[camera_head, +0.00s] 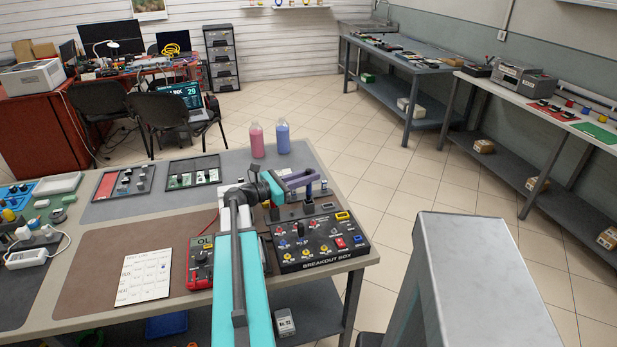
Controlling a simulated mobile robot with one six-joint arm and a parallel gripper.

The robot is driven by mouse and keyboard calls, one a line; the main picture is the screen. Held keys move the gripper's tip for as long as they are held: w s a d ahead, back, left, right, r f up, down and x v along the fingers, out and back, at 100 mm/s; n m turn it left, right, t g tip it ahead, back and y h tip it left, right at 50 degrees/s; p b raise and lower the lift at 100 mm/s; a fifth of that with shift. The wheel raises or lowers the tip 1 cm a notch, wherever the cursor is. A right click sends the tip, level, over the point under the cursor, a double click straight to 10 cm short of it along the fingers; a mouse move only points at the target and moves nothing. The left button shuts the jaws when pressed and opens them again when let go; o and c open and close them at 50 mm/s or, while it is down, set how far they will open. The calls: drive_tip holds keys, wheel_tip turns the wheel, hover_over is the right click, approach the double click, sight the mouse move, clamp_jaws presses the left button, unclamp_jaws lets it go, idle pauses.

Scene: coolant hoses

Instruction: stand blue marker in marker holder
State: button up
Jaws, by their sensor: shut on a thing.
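My gripper (308,184) is over the right part of the workbench, just behind the breakout box. It is shut on a small, dark blue, upright thing (309,190), which looks like the blue marker. The lower end of the marker is close above or at a dark block (292,212) behind the breakout box, which may be the marker holder. At this size I cannot tell whether the marker touches the block or is inside it. My arm and gripper hide part of this area.
The breakout box (318,258) with knobs and switches lies at the bench's front right corner. A red multimeter (200,265) lies left of my arm. A pink bottle (257,140) and a blue bottle (283,138) stand at the back edge. A white sheet (145,277) lies front left.

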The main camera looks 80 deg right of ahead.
sight(308, 195)
drive_tip(key=shift+f, duration=0.6)
drive_tip(key=shift+f+b, duration=0.5)
drive_tip(key=shift+f, duration=0.05)
drive_tip(key=shift+f, duration=0.15)
drive_tip(key=shift+a+f+b, duration=0.1)
drive_tip(key=shift+f+b, duration=0.2)
drive_tip(key=shift+f, duration=0.35)
